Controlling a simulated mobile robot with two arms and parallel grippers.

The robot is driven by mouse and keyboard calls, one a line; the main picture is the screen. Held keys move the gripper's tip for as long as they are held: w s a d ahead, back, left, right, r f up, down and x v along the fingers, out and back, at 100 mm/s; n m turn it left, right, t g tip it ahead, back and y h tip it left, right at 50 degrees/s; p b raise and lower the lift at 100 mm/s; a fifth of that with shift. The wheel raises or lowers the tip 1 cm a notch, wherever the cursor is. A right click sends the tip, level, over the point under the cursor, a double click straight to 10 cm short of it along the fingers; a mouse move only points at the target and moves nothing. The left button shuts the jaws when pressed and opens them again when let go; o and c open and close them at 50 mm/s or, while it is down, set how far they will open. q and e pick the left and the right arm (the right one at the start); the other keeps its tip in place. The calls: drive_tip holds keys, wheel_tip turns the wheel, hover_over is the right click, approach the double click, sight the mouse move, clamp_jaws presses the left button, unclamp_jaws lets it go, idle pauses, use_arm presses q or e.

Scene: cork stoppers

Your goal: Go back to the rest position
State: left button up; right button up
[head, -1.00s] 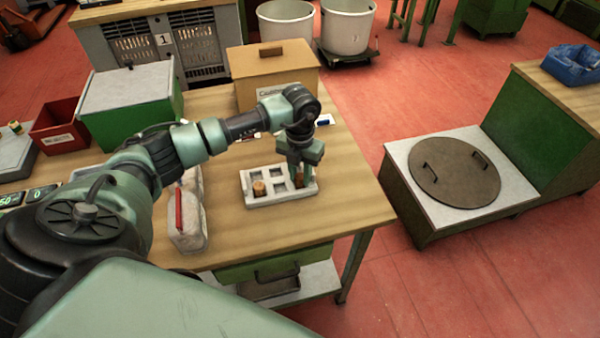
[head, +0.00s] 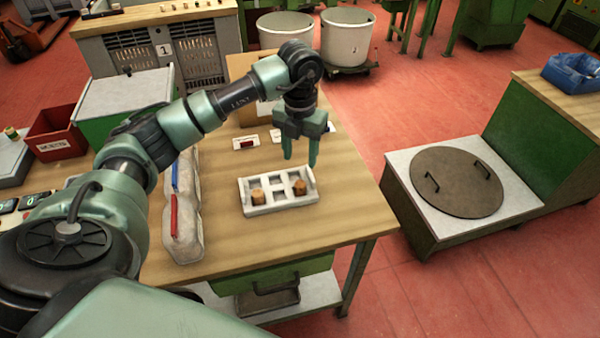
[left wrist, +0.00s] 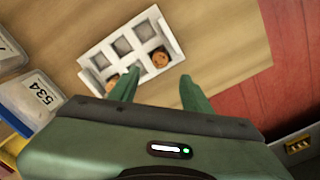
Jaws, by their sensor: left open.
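My left gripper (head: 301,161) is open and empty, raised above the wooden table, behind and above the white tray (head: 278,207). The tray has several square compartments. One cork stopper (head: 258,196) stands in a front left compartment and another cork stopper (head: 299,187) in a compartment at the right. In the left wrist view the tray (left wrist: 94,59) lies beyond the open fingers (left wrist: 158,92). One cork (left wrist: 160,58) shows clearly there, and the other (left wrist: 112,82) is partly hidden by a finger. My right gripper is not in view.
A cardboard box (head: 243,68) stands at the table's back. Pale containers with a red strip (head: 174,216) and a blue strip lie left of the tray. A red bin (head: 57,132) and a green-sided box (head: 105,130) stand farther left. The table's right side is clear.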

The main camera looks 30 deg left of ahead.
use_arm(q)
drive_tip(key=shift+r, duration=1.2)
